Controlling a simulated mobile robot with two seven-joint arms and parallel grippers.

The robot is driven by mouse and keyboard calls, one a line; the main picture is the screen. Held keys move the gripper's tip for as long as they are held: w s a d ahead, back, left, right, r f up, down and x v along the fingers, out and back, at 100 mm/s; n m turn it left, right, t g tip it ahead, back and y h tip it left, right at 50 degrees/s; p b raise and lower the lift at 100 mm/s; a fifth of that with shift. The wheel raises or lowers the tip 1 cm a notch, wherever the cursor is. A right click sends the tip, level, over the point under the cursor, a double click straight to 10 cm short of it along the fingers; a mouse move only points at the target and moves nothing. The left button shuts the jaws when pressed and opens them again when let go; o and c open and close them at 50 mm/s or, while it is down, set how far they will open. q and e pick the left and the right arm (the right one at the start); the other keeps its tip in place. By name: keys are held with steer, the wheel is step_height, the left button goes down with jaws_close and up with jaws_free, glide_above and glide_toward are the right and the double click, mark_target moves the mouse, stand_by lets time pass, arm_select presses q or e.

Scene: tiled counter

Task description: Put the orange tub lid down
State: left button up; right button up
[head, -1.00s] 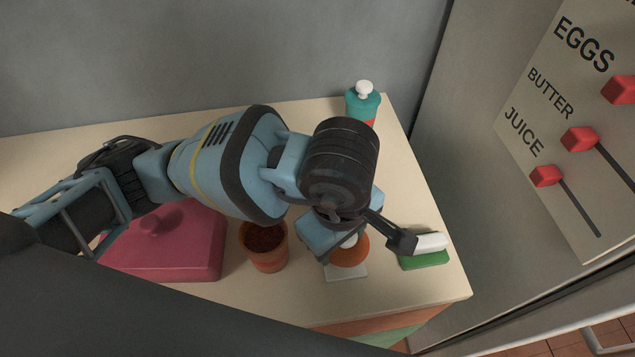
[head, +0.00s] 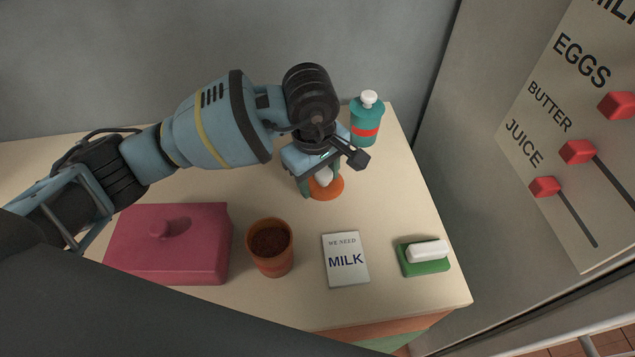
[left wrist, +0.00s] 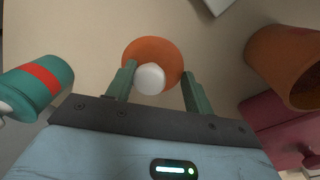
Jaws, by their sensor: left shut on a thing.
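The orange tub lid (head: 334,192) is a round orange disc with a white knob, toward the back of the counter. It also shows in the left wrist view (left wrist: 165,54), with its white knob (left wrist: 150,78) between the fingers. My left gripper (head: 321,181) points down and is shut on the lid by its knob. The lid looks level and close to the counter; I cannot tell whether it touches. The arm hides part of the lid in the head view. My right gripper is not in view.
A teal bottle (head: 367,115) stands behind and right of the lid. An orange pot with dark contents (head: 270,260), a pink lidded box (head: 200,250), a MILK note (head: 345,270) and a green dish with a white bar (head: 424,266) are nearer. Bare counter (head: 385,190) lies right of the lid.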

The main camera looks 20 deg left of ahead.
mark_target(318, 186)
arm_select(q)
steer(key=shift+w+a+f, duration=0.1)
steer(key=shift+w+a, duration=0.15)
steer(key=shift+w, duration=0.15)
steer(key=shift+f, duration=1.7)
steer(key=shift+f, duration=0.1)
steer(key=o, duration=0.9)
steer(key=shift+o, duration=0.2)
step_height(318, 186, up, 12)
steer(key=shift+s+a, duration=0.25)
steer(key=shift+s, duration=0.2)
